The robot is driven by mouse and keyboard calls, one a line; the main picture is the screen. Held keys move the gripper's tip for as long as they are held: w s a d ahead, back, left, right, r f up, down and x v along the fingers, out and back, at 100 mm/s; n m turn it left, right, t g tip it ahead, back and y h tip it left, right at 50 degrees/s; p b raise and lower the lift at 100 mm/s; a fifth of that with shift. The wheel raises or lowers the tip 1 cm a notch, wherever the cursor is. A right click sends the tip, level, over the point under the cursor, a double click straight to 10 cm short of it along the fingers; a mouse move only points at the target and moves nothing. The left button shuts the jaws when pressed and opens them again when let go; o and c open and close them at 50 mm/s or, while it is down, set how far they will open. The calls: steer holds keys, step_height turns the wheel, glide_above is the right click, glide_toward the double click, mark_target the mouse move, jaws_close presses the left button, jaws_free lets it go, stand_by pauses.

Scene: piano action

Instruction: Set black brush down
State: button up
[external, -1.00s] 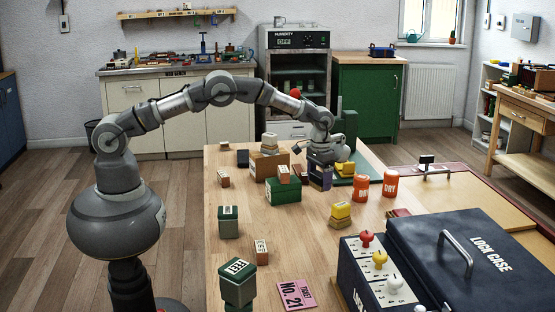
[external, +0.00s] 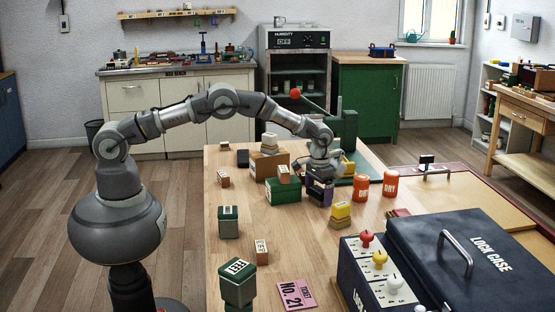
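My gripper (external: 321,180) points down over the far middle of the table, just left of the orange DRY tins. A dark, purple-tinted block (external: 319,194) is right beneath it, at or close to the tabletop. The fingers are too small and hidden to show whether they grip this block. I cannot tell for sure whether this block is the black brush. A small black block (external: 242,158) also lies at the table's far left, away from my gripper.
Green box (external: 283,190) and wooden box (external: 266,167) stand left of my gripper; a green machine (external: 347,135) stands behind. Orange tins (external: 361,186) and yellow blocks (external: 341,211) are to the right. The LOCK CASE (external: 470,255) fills the front right.

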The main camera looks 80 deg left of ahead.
step_height(320, 180, up, 12)
steer(key=p, duration=0.4)
steer(key=shift+r, duration=0.15)
step_height(320, 180, up, 14)
steer(key=t, duration=0.3)
glide_above(319, 189)
steer(key=w, duration=0.1)
steer(key=s+r+m+t, duration=0.1)
steer(key=s+r+t, duration=0.1)
steer(key=r, duration=0.7)
steer(key=s+r+m+t, duration=0.1)
steer(key=s+r+t, duration=0.1)
steer(key=r, duration=0.7)
steer(key=s+r+m+t, duration=0.1)
steer(key=s+r+t, duration=0.3)
steer(key=s+r, duration=0.7)
steer(key=s+d+r+m+t, duration=0.1)
steer(key=s+r+t, duration=0.3)
steer(key=s+r, duration=0.7)
step_height(319, 189, up, 7)
steer(key=shift+f+m, duration=0.15)
steer(key=shift+m, duration=0.15)
